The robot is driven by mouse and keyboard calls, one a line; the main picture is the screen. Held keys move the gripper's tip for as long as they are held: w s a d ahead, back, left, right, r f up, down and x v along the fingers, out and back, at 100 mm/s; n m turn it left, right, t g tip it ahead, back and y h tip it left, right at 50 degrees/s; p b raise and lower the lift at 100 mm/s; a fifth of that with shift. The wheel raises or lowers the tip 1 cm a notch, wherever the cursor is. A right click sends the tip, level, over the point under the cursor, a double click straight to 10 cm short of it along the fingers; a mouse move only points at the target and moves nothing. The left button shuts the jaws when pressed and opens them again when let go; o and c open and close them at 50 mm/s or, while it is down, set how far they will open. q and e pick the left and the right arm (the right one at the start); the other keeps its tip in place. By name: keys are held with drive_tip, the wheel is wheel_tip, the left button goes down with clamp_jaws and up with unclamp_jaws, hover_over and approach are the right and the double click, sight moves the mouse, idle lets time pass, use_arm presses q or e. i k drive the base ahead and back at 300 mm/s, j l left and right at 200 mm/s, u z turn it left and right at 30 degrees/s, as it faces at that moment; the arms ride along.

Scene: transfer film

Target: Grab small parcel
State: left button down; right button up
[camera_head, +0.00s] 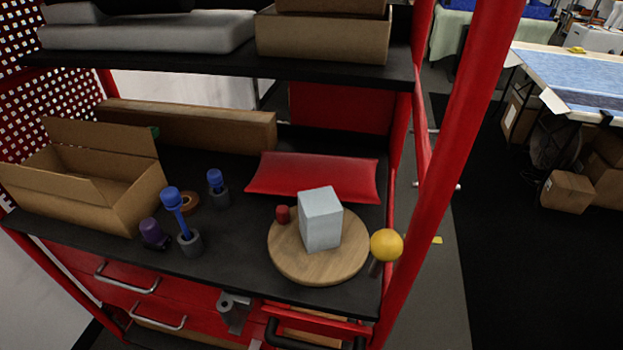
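A small pale grey-blue box (320,220), which may be the small parcel, stands upright on a round wooden board (290,266) at the right front of the black shelf. A flat red pillow-shaped pack (312,177) lies behind it and could also be a parcel. I cannot tell for sure which one the task names. Neither of my grippers can be made out in the head view. Nothing is seen touching the box.
A small red cylinder (283,214) is beside the box. A yellow ball (386,245) is by the right front corner. An open cardboard box (130,212) and blue-topped tools (190,243) stand left. A red post (440,180) rises at right; an upper shelf (330,70) hangs above.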

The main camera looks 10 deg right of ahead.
sight(321, 212)
drive_tip(key=j+z, duration=0.15)
drive_tip(key=j, duration=0.35)
drive_tip(key=j+z, duration=0.15)
drive_tip(key=j, duration=0.35)
drive_tip(key=j+z, duration=0.15)
drive_tip(key=j, duration=0.35)
drive_tip(key=k+j+z, duration=0.15)
drive_tip(key=j, duration=0.35)
drive_tip(key=j+z, duration=0.15)
drive_tip(key=j, duration=0.35)
drive_tip(key=k+j+z, duration=0.15)
drive_tip(key=j, duration=0.3)
